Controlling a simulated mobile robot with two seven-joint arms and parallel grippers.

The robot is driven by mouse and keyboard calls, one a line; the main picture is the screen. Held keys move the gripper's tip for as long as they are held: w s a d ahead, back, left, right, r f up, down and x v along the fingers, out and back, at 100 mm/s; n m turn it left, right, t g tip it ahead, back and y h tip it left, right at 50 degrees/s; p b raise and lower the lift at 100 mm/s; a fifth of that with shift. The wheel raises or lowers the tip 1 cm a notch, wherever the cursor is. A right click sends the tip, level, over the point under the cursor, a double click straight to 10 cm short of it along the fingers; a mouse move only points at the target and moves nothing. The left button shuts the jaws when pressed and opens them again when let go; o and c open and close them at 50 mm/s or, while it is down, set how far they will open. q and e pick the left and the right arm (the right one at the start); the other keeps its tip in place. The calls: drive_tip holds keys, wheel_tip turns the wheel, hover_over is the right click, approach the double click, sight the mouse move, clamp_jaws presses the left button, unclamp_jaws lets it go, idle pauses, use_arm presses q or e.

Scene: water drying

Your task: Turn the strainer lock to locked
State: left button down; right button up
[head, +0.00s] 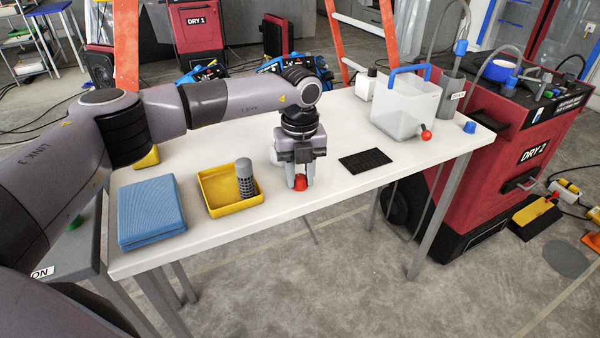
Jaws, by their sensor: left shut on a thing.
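My left gripper (300,180) points down over the front middle of the white table. It is shut on a small red part (300,184), which shows between and below the fingertips near the tabletop. I cannot tell whether the red part touches the table. My right gripper is not in view.
A folded blue cloth (152,212) lies left of the tray. A black mat (365,160) lies right of the gripper. A clear container (400,108) with a blue handle and red knob stands farther right, near a white bottle (366,84). The red DRY 2 machine (500,150) stands beyond the table's right end.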

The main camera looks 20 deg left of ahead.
use_arm(q)
drive_tip(key=shift+m, duration=0.3)
drive_tip(key=m, duration=0.3)
drive_tip(key=shift+m, duration=0.3)
drive_tip(key=m, duration=0.4)
drive_tip(key=shift+m, duration=0.3)
drive_tip(key=m, duration=0.4)
drive_tip(key=shift+m, duration=2.5)
drive_tip(key=c, duration=0.8)
unclamp_jaws()
